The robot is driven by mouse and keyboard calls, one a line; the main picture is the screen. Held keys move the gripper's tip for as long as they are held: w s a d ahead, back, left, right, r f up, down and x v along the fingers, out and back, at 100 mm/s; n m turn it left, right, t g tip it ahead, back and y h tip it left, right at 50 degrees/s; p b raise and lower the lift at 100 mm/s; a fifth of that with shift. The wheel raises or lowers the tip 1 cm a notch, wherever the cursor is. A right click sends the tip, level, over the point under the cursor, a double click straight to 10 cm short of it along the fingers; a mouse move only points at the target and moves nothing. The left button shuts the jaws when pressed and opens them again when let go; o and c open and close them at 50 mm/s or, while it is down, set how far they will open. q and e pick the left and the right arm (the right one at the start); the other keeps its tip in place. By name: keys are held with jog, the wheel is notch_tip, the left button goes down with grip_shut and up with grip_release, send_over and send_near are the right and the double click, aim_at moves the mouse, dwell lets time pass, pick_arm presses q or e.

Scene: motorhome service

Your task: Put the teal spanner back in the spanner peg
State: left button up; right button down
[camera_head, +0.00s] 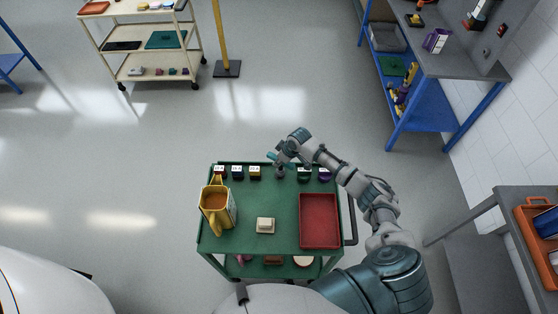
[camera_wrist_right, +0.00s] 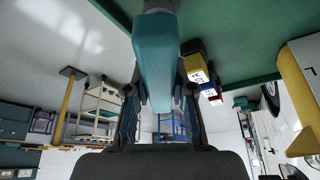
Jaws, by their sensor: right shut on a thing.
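The teal spanner (camera_head: 271,156) is in my right gripper (camera_head: 281,162), at the far edge of the green cart. Its teal end sticks out to the left of the fingers in the head view. In the right wrist view the teal spanner (camera_wrist_right: 155,60) lies lengthwise between the fingers of my right gripper (camera_wrist_right: 158,100), and its far end meets a grey piece at the top edge. A small dark grey thing (camera_head: 280,174) shows just below the gripper; I cannot tell whether it is the spanner peg or whether the spanner touches it. My left gripper is not in view.
The green cart (camera_head: 270,242) carries labelled blocks, including a yellow one (camera_head: 254,172) and a green one (camera_head: 304,174), along its far edge.

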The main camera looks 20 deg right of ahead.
jog(key=shift+f, duration=0.25)
jog(key=shift+a+f+b, duration=0.2)
jog(key=shift+f+b, duration=0.25)
jog(key=shift+f, duration=0.15)
jog(key=c, duration=0.9)
grip_release()
jog(key=shift+d, duration=0.1)
jog(key=shift+f, duration=0.1)
jog(key=v, duration=1.2)
jog(key=shift+w, duration=0.1)
